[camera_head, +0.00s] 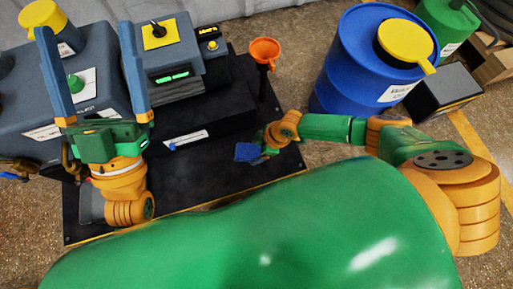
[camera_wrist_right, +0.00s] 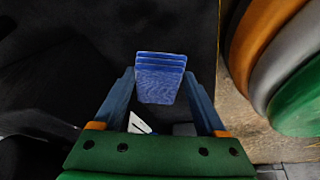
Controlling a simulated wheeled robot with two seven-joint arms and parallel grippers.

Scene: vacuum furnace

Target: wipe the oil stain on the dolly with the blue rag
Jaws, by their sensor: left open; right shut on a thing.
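The dolly (camera_head: 225,172) is a flat black platform in the middle of the head view, with grey equipment on it. My right gripper (camera_head: 259,150) is shut on the blue rag (camera_head: 248,153), over the dolly's right part. In the right wrist view the folded rag (camera_wrist_right: 160,80) sits between the fingertips of the gripper (camera_wrist_right: 160,88). I cannot tell whether the rag touches the dolly's surface. My left gripper (camera_head: 86,40) is open and empty at the left, its blue fingers spread in front of the grey equipment. I cannot make out an oil stain on the dark surface.
A grey control box (camera_head: 170,48) with a green display stands on the dolly behind the grippers. An orange funnel (camera_head: 265,50) stands near the dolly's back right edge. A blue drum (camera_head: 350,65) with a yellow lid stands beyond the right arm. The dolly's middle front is largely clear.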

